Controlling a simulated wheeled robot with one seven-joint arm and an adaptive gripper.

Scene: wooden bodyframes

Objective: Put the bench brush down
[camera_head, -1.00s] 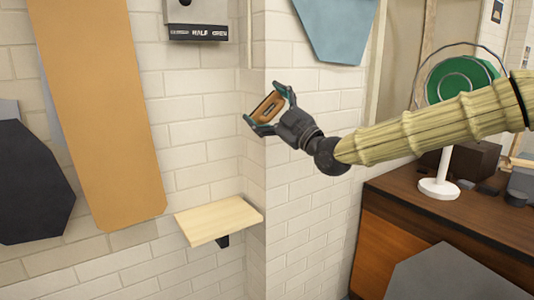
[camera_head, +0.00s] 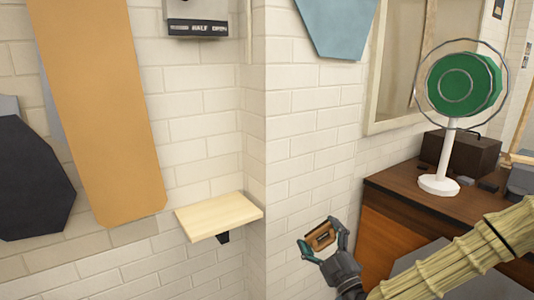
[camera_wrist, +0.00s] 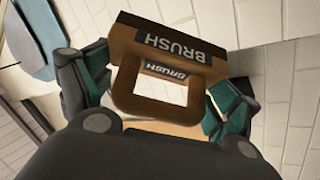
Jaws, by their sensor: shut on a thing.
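The bench brush (camera_head: 321,237) is a brown block with a looped handle. In the wrist view the brush (camera_wrist: 185,50) shows the word BRUSH on its dark end faces. My gripper (camera_head: 322,243) is shut on it, with teal-lined fingers on both sides. It holds the brush in the air, low in the head view, right of the small wooden wall shelf (camera_head: 218,217) and left of the dark wooden cabinet (camera_head: 400,210). The brush's underside and bristles are not clear.
The wall shelf is bare. A green fan (camera_head: 462,85) on a white stand (camera_head: 439,183) and a dark box (camera_head: 465,152) stand on the cabinet. A tan board (camera_head: 100,110) hangs at the left. A dark grey surface is partly behind my arm.

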